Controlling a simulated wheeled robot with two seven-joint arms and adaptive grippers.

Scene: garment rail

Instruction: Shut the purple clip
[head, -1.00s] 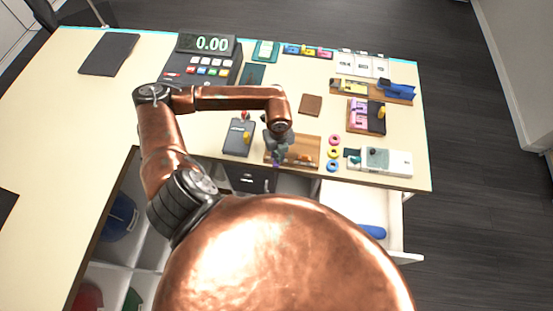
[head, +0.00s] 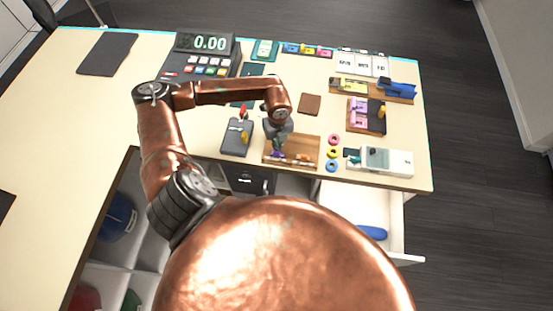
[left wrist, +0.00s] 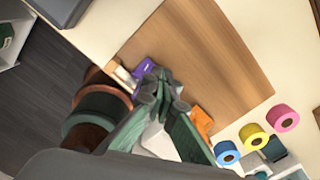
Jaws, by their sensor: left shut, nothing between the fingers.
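The purple clip (left wrist: 143,67) sits near the edge of a wooden board (left wrist: 190,55), and in the head view it shows as a small purple patch (head: 277,155) at the board's left. My left gripper (left wrist: 163,88) is shut and empty, with its fingertips close beside the clip. They hide part of the clip, and I cannot tell whether they touch it or whether it stands open or shut. In the head view the left gripper (head: 278,143) is above the board's left part. My right gripper is in neither current view.
An orange clip (left wrist: 201,121) is on the same board, right of the gripper. Blue, yellow and pink rings (left wrist: 283,118) lie beside the board. A dark box (head: 237,137) stands left. An open white drawer (head: 372,212) juts out at the front right.

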